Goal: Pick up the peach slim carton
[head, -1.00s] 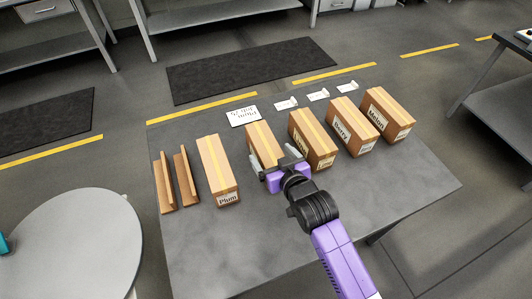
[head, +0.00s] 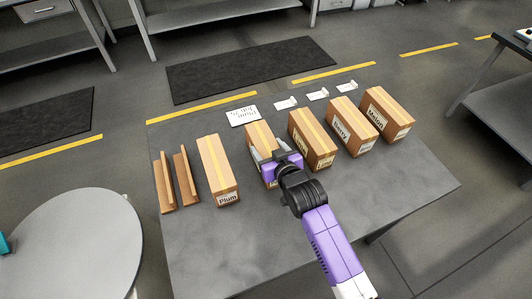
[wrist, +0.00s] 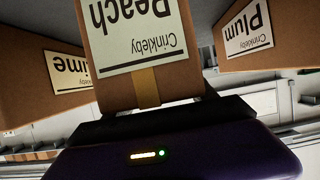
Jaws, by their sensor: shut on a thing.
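The peach slim carton (head: 260,138) is a brown box with a yellow tape strip. It stands second from the left in the row of cartons on the grey table (head: 350,210). In the wrist view its label reads "Peach" upside down, and the carton (wrist: 140,85) fills the middle, close up. My gripper (head: 268,156) is shut on the near end of the peach carton, with its fingers along the sides. Whether the carton is clear of the table I cannot tell.
The plum carton (head: 217,165) stands to the left, and the lime carton (head: 313,138) close to the right. Two wooden pieces (head: 186,176) are far left. Paper cards (head: 243,116) lie behind. The table front is clear.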

